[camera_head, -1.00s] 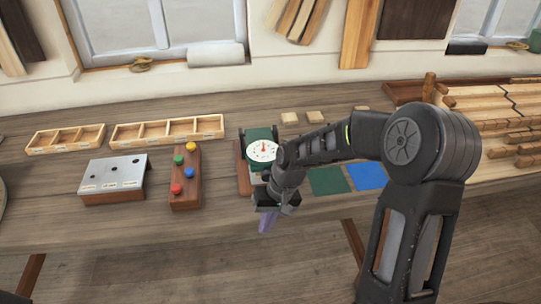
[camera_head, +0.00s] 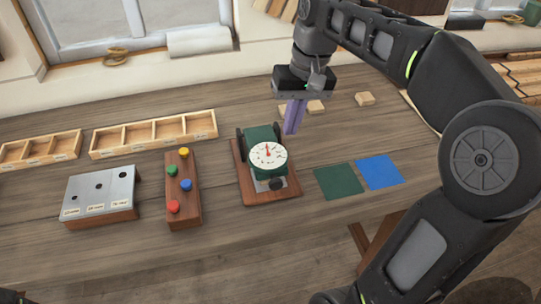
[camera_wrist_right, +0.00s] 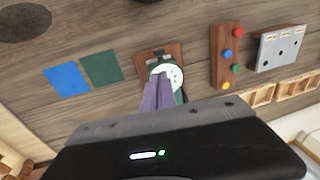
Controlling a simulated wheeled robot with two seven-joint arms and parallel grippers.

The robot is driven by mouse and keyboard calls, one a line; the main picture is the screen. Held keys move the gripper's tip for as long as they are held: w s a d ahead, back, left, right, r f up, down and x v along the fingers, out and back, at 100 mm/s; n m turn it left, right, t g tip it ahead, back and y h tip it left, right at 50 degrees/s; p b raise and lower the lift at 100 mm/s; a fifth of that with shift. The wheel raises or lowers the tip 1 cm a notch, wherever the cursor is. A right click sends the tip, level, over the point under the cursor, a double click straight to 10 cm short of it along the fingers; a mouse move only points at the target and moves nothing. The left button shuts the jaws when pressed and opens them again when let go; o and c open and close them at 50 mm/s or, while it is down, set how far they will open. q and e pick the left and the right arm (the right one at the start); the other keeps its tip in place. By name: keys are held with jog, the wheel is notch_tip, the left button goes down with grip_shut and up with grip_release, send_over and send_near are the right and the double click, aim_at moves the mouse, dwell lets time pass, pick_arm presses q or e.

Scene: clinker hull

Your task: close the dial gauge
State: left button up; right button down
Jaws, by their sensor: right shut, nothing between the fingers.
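The dial gauge (camera_head: 267,155) stands on a wooden base on the workbench. Its round white face has a red needle, with a green body behind it and a dark knob at the front. It also shows in the right wrist view (camera_wrist_right: 172,76), partly hidden behind my fingers. My right gripper (camera_head: 292,118) is shut and empty, its purple fingers pointing down, above and behind the gauge to the right. Its fingers also show in the right wrist view (camera_wrist_right: 158,92). The fingers look apart from the gauge. My left gripper is not in view.
A wooden block with coloured knobs (camera_head: 182,208) and a metal-topped stand (camera_head: 101,189) lie left of the gauge. Wooden trays (camera_head: 152,134) are behind them. A green square (camera_head: 339,181) and a blue square (camera_head: 379,172) lie flat to the right. Small wooden blocks (camera_head: 364,99) lie behind.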

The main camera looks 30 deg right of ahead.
jog(key=b, duration=0.1)
send_over(279, 181)
notch_tip(279, 181, down, 14)
jog(key=shift+w+d+r, duration=0.1)
jog(key=shift+d+r, duration=0.05)
dwell(0.5)
notch_tip(279, 181, down, 2)
jog(key=b, duration=0.4)
jog(key=shift+f+t, duration=0.25)
jog(key=shift+t, duration=0.15)
jog(key=shift+s+b, duration=0.3)
jog(key=shift+b, duration=0.15)
jog(key=shift+s, duration=0.15)
